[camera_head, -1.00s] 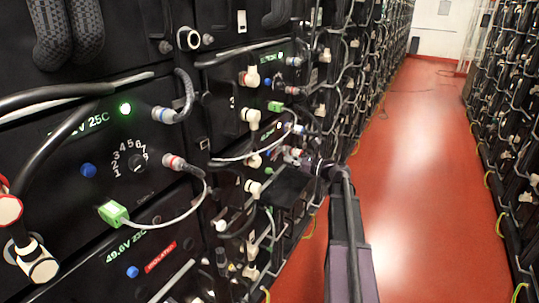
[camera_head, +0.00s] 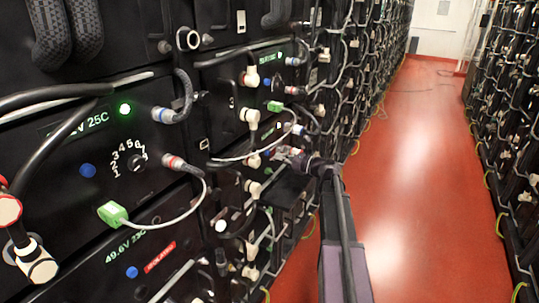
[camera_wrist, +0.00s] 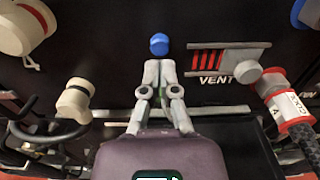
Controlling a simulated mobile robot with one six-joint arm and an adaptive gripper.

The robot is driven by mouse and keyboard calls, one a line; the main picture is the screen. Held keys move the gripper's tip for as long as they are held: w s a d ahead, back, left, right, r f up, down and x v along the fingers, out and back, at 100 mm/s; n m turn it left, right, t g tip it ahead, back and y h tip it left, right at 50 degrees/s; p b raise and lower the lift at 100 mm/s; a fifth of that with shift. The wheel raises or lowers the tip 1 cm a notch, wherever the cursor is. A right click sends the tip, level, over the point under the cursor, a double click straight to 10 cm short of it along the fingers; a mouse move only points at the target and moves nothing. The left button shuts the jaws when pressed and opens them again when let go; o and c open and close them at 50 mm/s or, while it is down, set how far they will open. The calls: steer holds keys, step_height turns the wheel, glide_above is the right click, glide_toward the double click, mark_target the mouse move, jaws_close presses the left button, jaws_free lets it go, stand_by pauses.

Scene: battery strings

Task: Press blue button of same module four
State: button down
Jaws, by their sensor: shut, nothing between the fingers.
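In the wrist view a round blue button (camera_wrist: 159,44) stands out from a black module panel (camera_wrist: 120,30). My gripper (camera_wrist: 159,66) is shut and empty, its fingertips just below the button in the picture. I cannot tell whether the tips touch the button. In the head view my gripper (camera_head: 296,158) is at the front of a module in the second column, among plugs and cables, and the button there is hidden. Nearer modules have other blue buttons, one beside a numbered dial (camera_head: 88,170) and one beside a red label (camera_head: 132,272).
A VENT label with red slots (camera_wrist: 207,62) and a red-banded connector (camera_wrist: 290,110) are right of the fingers. Cream plugs (camera_wrist: 75,100) are at left. A black ledge (camera_wrist: 235,135) lies below. The red aisle floor (camera_head: 410,200) is clear.

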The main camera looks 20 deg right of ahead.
mark_target(269, 154)
steer(key=shift+x, duration=1.85)
stand_by(0.8)
steer(key=shift+s, duration=0.1)
steer(key=v, duration=0.8)
stand_by(0.9)
stand_by(0.5)
